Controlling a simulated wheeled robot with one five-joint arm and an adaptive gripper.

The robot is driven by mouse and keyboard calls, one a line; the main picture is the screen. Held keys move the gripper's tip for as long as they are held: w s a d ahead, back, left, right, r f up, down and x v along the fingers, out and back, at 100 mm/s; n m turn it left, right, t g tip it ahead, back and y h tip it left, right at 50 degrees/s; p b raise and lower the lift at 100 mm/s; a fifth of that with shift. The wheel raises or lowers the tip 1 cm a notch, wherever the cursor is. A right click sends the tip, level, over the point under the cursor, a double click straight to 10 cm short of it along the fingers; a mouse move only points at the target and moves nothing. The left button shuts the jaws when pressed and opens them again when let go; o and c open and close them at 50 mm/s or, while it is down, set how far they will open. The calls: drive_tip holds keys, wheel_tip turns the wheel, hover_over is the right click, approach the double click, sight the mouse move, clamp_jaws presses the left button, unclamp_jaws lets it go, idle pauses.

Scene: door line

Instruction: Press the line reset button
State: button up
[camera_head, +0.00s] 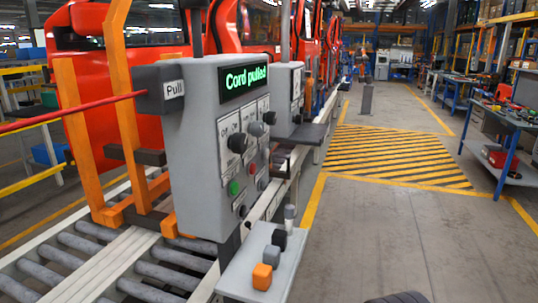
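A grey control box (190,150) stands at the line beside the conveyor. Its display (243,84) reads "Cord pulled" in green. Its slanted face carries several black knobs, a green button (234,188) and a small red button (252,168). The small labels are too blurred to tell which control is the line reset button. A dark box (160,88) marked "Pull" sits on the control box's left side, with a red cord (70,113) running left from it. My gripper is not clearly in view.
A narrow grey shelf (238,278) below the box holds an orange cube (262,276), a grey block (271,256) and dark small parts. A second grey box (285,95) stands behind. Orange frames and roller conveyor lie left. Floor at right is clear up to the workbenches (512,120).

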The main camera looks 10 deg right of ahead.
clamp_jaws()
drive_tip(key=shift+c, duration=1.8)
unclamp_jaws()
